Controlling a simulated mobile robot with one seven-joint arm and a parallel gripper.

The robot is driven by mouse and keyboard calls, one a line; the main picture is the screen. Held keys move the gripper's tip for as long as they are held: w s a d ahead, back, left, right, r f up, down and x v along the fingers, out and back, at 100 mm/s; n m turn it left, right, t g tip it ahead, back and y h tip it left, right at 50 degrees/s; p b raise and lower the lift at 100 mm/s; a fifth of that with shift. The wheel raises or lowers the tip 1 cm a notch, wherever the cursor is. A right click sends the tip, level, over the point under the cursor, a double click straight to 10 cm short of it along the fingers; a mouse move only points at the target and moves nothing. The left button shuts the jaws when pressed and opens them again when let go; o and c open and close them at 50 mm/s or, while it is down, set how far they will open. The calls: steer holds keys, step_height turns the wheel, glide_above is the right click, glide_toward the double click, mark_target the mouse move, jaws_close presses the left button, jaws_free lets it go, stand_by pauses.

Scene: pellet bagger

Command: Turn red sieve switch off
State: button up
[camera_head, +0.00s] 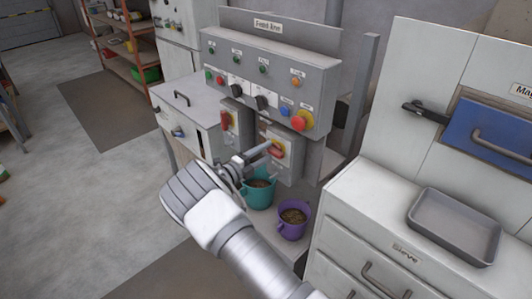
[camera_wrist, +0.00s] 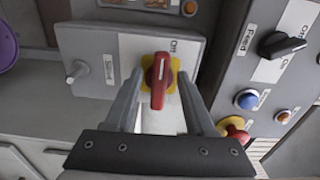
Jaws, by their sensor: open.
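The red sieve switch (camera_wrist: 158,82) is a red rotary handle on a yellow plate, on a light grey box with a "Sieve" label. In the wrist view the handle points down toward my gripper, with ON/OFF lettering partly readable. It also shows in the head view (camera_head: 277,149), partly behind my gripper. My gripper (camera_head: 256,156) is open, its fingers reaching toward the box. In the wrist view the fingers of my gripper (camera_wrist: 160,104) stand on either side of the handle; I cannot tell whether they touch it.
Another red switch (camera_head: 227,120) is on the left box. Above is the control panel (camera_head: 262,75) with buttons, black knobs and a red emergency button (camera_head: 299,124). A teal bucket (camera_head: 258,193) and purple bucket (camera_head: 293,222) stand below. A metal tray (camera_head: 455,225) lies on the right cabinet.

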steer(key=b+v, duration=0.1)
steer(key=v, duration=1.5)
steer(key=shift+s+a+b, duration=0.25)
steer(key=shift+s+b, duration=0.05)
steer(key=shift+r, duration=0.1)
steer(key=s+d+r+m+g+y, duration=0.1)
steer(key=s+d+r+m+g, duration=0.25)
steer(key=d+m, duration=0.35)
steer(key=s+d+r+m+g+y, duration=0.2)
steer(key=d+r+m+g, duration=0.25)
steer(key=d+m, duration=0.25)
steer(key=s+d+r+m+g+y, duration=0.1)
steer(key=s+d+r+m+g, duration=0.15)
steer(key=d+r+m, duration=0.4)
steer(key=s+d+r+m+t+y, duration=0.1)
steer(key=s+d+r+m+y, duration=0.1)
steer(key=s+m, duration=0.5)
steer(key=s+d+r+m+t+y, duration=0.1)
steer(key=s+m+y, duration=0.3)
steer(key=s+m, duration=0.4)
steer(key=s+d+r+m+t+y, duration=0.1)
steer(key=s+d+r+m+y, duration=0.1)
steer(key=s+m, duration=0.5)
steer(key=shift+d+r+m+y, duration=0.4)
steer(key=shift+d+r+m, duration=0.3)
steer(key=shift+m, duration=0.65)
steer(key=shift+s, duration=0.3)
